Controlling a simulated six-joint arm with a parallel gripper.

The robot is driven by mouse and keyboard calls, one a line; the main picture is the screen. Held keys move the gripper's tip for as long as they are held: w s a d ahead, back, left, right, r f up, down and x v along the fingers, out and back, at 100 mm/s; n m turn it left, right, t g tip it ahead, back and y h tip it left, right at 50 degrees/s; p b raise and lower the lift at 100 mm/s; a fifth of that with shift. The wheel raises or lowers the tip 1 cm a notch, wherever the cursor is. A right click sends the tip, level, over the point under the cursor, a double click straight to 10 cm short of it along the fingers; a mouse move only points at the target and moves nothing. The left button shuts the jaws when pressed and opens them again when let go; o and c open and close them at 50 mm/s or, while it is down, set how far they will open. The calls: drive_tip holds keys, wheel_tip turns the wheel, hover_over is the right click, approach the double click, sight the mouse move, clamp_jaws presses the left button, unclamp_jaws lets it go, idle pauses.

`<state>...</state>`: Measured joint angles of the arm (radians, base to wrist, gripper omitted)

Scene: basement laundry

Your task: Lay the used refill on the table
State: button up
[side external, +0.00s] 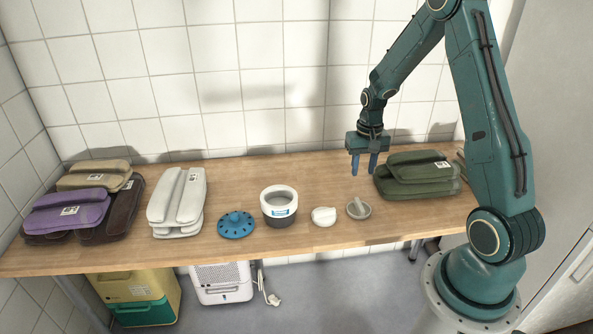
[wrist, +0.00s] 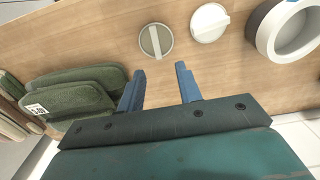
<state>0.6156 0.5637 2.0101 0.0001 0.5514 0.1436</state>
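A grey disc with a raised ridge across it (side external: 358,209), which looks like the used refill, lies on the wooden table (side external: 130,253). It also shows in the wrist view (wrist: 156,41). A white disc with a similar ridge (side external: 324,216) lies to its left. A blue lid with small holes (side external: 236,224) lies left of the cup. My gripper (side external: 364,171) is open and empty, above the table behind the grey disc.
Folded green cloths (side external: 417,176) lie right of my gripper, close to it. A white folded stack (side external: 178,199) and purple, brown and tan bundles (side external: 78,211) fill the left side. The tiled wall (side external: 260,60) bounds the back. The table's front strip is clear.

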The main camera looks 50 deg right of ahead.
drive_tip(key=s+a+r+n+t, duration=0.3)
drive_tip(key=a+r+n, duration=0.1)
drive_tip(key=a+r, duration=1.2)
drive_tip(key=s+a+r+n+t, duration=0.2)
drive_tip(key=s+a+r+n, duration=0.2)
drive_tip(key=s, duration=0.9)
drive_tip(key=a+r, duration=0.3)
drive_tip(key=a, duration=0.1)
drive_tip(key=shift+r+n, duration=0.4)
